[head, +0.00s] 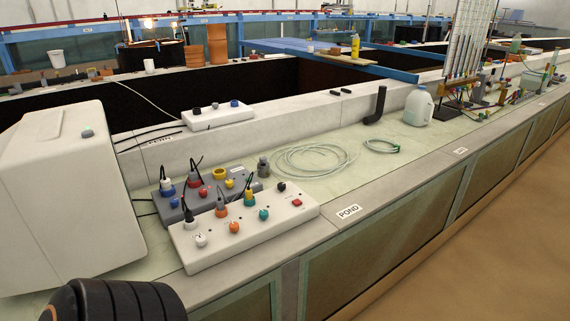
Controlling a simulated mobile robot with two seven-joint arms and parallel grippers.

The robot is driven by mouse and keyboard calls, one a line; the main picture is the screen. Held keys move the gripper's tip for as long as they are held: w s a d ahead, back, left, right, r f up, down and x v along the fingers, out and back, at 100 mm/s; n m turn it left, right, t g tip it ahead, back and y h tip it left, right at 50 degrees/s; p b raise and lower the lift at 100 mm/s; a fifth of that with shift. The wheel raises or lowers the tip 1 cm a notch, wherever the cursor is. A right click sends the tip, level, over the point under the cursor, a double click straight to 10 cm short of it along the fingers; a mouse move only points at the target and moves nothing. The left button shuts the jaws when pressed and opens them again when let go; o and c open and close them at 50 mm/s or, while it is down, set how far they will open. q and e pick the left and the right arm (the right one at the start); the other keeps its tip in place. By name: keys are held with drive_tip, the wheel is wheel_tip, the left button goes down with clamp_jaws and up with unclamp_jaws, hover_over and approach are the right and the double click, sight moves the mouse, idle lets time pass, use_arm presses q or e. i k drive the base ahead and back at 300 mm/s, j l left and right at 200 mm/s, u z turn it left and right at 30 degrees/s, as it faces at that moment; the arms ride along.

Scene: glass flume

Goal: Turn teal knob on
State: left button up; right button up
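The teal knob (264,214) is on the front row of a white control box (243,241) on the ledge. It sits to the right of an orange knob (234,227) and a white knob (200,240). A red square switch (297,202) is to its right. Plugs with black cables rise behind this row. The knob's pointer is too small to read. Neither of my grippers is in view, and nothing touches the teal knob.
A grey box (205,195) with plugs and coloured knobs stands directly behind. A large white housing (70,190) fills the left. A black ribbed object (118,302) is at bottom left. The ledge near the POND label (349,211) is clear.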

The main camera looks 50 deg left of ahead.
sight(264, 214)
drive_tip(key=i+l+u, duration=0.1)
drive_tip(key=i+u, duration=0.4)
drive_tip(key=i+l+u, duration=0.25)
drive_tip(key=i+u, duration=0.25)
drive_tip(key=i+l+u, duration=0.1)
drive_tip(key=u, duration=0.35)
drive_tip(key=i+l+u, duration=0.2)
drive_tip(key=u, duration=0.3)
drive_tip(key=i+l+u, duration=0.15)
drive_tip(key=u, duration=0.3)
drive_tip(key=l+u, duration=0.35)
drive_tip(key=u, duration=0.15)
drive_tip(key=l+u, duration=0.3)
drive_tip(key=u, duration=0.15)
drive_tip(key=i, duration=0.05)
